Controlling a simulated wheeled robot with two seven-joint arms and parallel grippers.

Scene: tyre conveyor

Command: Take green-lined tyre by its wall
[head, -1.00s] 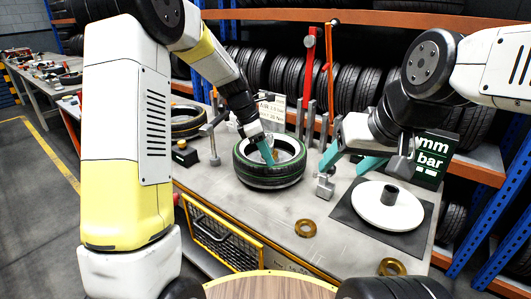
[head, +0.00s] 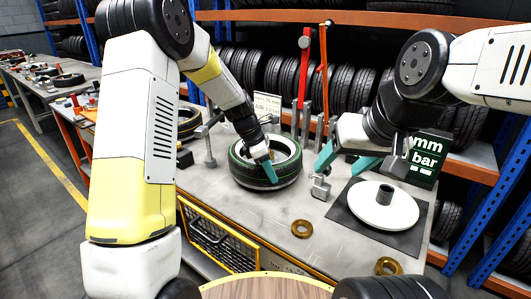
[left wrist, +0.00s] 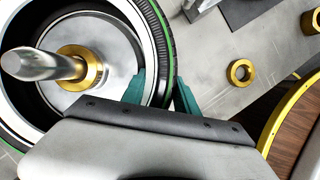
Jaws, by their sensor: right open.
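The green-lined tyre (head: 252,178) lies flat on the grey workbench, a thin green line and a white band around its upper side. It also shows in the left wrist view (left wrist: 163,42). My left gripper (head: 268,170) is at its near right wall. In the left wrist view the teal fingers (left wrist: 161,88) straddle the wall, one inside the opening, one outside against or very near the tread. Whether they press on it I cannot tell. My right gripper (head: 343,160) is open and empty, right of the tyre and apart from it.
A metal post with a brass collar (left wrist: 90,68) stands inside the tyre's opening. A white disc (head: 370,208) on a dark mat lies at right. Brass rings (head: 302,228) lie near the front edge. Clamp stands, including a red-handled one (head: 304,70), stand behind.

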